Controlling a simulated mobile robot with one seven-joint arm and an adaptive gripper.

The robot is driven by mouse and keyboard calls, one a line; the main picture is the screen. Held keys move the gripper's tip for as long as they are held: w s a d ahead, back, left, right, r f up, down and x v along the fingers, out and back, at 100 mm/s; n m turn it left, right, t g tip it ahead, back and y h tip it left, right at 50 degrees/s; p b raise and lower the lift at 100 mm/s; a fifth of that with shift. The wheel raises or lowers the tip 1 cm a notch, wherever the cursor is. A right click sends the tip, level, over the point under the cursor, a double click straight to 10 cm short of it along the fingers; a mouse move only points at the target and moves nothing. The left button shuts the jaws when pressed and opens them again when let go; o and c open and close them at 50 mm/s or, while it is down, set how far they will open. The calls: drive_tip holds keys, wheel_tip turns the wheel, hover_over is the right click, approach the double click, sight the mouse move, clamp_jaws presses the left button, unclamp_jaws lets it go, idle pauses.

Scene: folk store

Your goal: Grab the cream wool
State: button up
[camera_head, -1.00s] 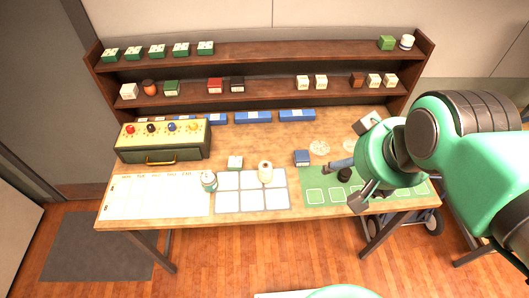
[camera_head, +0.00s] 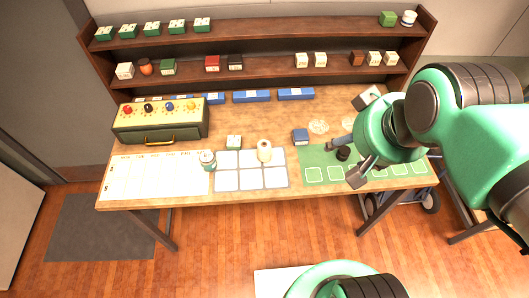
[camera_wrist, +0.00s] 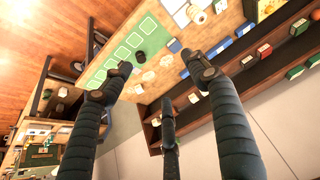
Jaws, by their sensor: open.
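A cream, spool-like roll (camera_head: 264,151), which looks like the cream wool, stands on the pale grid mat (camera_head: 226,186) at the middle of the table. It also shows near the top of the wrist view (camera_wrist: 198,15). My gripper (camera_head: 352,139) is to its right, above the green mat, apart from it. In the wrist view my gripper (camera_wrist: 157,66) has its dark fingers spread wide with nothing between them.
A lidded jar (camera_head: 207,160), a small green-and-white box (camera_head: 234,142) and a blue box (camera_head: 300,136) stand near the roll. A dark round item (camera_head: 343,153) is on the green mat (camera_head: 318,160). A toolbox (camera_head: 160,122) stands left; shelves (camera_head: 265,84) line the back.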

drive_tip(key=shift+w, duration=0.1)
drive_tip(key=g+p, duration=0.2)
drive_tip(key=g, duration=0.4)
hover_over(264, 145)
wheel_tip(264, 145, down, 27)
drive_tip(key=shift+s+m, duration=0.3)
drive_tip(key=shift+s, duration=0.1)
drive_tip(key=shift+f+b, duration=0.65)
drive_tip(key=shift+f, duration=3.6)
